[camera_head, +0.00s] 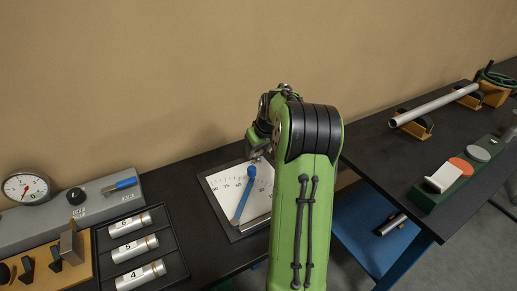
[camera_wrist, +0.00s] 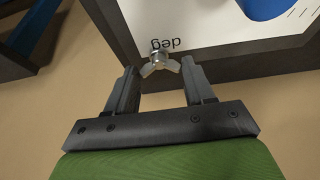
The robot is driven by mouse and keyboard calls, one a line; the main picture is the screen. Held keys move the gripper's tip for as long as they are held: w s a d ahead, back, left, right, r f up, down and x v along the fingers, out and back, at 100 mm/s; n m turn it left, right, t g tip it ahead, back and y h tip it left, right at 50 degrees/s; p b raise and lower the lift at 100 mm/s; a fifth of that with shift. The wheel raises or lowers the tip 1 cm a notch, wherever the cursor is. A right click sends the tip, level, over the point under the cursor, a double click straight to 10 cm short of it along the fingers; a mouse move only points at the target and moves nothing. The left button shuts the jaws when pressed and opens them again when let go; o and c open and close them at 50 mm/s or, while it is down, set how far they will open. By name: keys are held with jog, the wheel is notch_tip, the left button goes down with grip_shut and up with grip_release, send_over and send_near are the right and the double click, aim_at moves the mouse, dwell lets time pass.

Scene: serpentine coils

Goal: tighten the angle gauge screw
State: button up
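The angle gauge (camera_head: 214,182) is a white dial plate with a dark frame and a blue pointer (camera_head: 244,195), lying on the dark bench. Its plate also shows in the wrist view (camera_wrist: 215,25), with the letters "deg". The screw (camera_wrist: 160,61) is a small silver wing screw, seen in the wrist view at the plate's edge. My gripper (camera_wrist: 159,73) is open, with one finger on each side of the screw. I see a gap between each finger and the wings. In the head view my green arm hides the gripper's tips and the screw.
Left of the gauge a black tray (camera_head: 182,262) holds silver cylinders numbered 4, 5 and 6. A grey box with a round dial (camera_head: 26,187) stands behind it. On the right bench lie a metal tube (camera_head: 434,106) on orange supports and a green block (camera_head: 432,197).

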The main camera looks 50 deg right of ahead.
jog(key=c, duration=0.3)
